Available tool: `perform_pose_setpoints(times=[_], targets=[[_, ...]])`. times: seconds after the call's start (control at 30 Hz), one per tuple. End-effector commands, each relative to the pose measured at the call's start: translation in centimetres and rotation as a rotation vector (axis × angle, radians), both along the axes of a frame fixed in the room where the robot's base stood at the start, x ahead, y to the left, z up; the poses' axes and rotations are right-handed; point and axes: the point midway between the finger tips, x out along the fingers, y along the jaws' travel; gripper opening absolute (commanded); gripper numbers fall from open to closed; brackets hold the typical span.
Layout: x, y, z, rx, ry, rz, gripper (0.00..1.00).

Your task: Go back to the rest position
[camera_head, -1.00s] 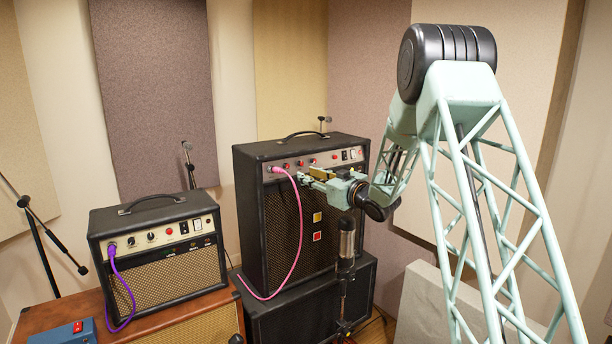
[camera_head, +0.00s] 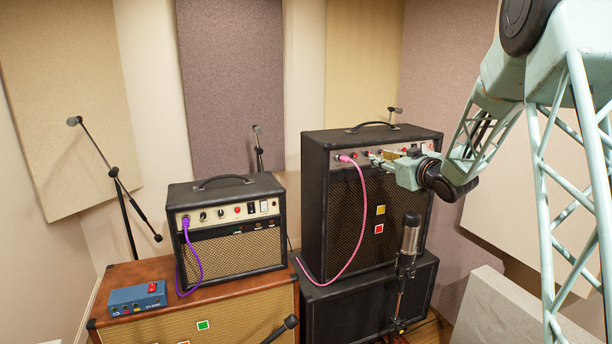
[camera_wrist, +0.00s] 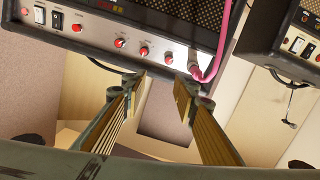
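My gripper (camera_head: 376,156) is in front of the control panel of the tall black amp (camera_head: 322,215), just right of the plugged-in pink cable (camera_head: 358,215). In the wrist view my gripper (camera_wrist: 165,88) has its two fingers apart, with nothing between them. Its tips are close to the panel's lower edge in that view, near the red knobs (camera_wrist: 144,51) and the pink plug (camera_wrist: 193,66). I cannot tell whether a fingertip touches the panel or the plug.
A smaller amp (camera_head: 232,250) with a purple cable (camera_head: 197,262) stands on a brown cabinet (camera_head: 130,275) beside a blue pedal (camera_head: 137,298). A microphone (camera_head: 410,235) stands below my gripper. A mic stand (camera_head: 123,205) is at left. Foam panels line the walls.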

Motion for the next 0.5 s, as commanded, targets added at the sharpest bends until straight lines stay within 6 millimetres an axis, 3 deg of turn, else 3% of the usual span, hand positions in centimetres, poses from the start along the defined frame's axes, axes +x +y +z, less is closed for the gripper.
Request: perform_pose_setpoints(times=[0.5], targets=[[-5.9, -1.2, 4.6, -0.062, 0.127, -0.15, 0.27]])
